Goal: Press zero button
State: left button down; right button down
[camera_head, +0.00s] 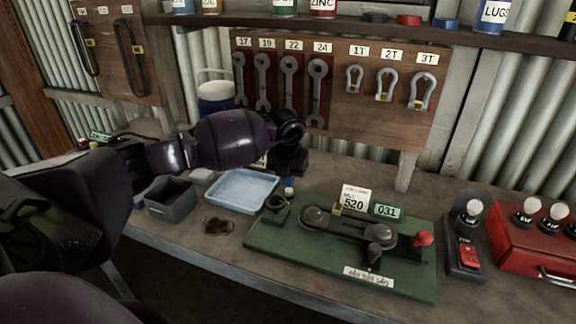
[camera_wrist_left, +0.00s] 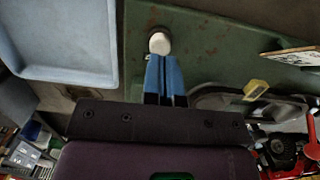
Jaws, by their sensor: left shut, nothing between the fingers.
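A green board (camera_head: 330,260) with a belt rig lies on the bench. A pale round button (camera_wrist_left: 159,43) stands on the green board in the left wrist view. My left gripper (camera_head: 288,186) points down over the board's back left corner; its blue fingers (camera_wrist_left: 165,72) are shut and empty. In the left wrist view the fingertips are right at the button's near edge; I cannot tell whether they touch it. In the head view the gripper mostly hides the button. A small display (camera_head: 387,211) reads 031, beside a card (camera_head: 354,200) marked 520. My right gripper is not in view.
A pale blue tray (camera_head: 215,203) and a grey bin (camera_head: 170,198) stand left of the board. On the board are pulleys (camera_head: 380,234), a belt and a red knob (camera_head: 424,238). A lamp switch box (camera_head: 467,258) and a red case (camera_head: 515,252) stand right.

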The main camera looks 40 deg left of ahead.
pick_arm(q)
jog(key=shift+f, duration=0.8)
jog(key=shift+w+f, duration=0.1)
jog(key=shift+f, duration=0.1)
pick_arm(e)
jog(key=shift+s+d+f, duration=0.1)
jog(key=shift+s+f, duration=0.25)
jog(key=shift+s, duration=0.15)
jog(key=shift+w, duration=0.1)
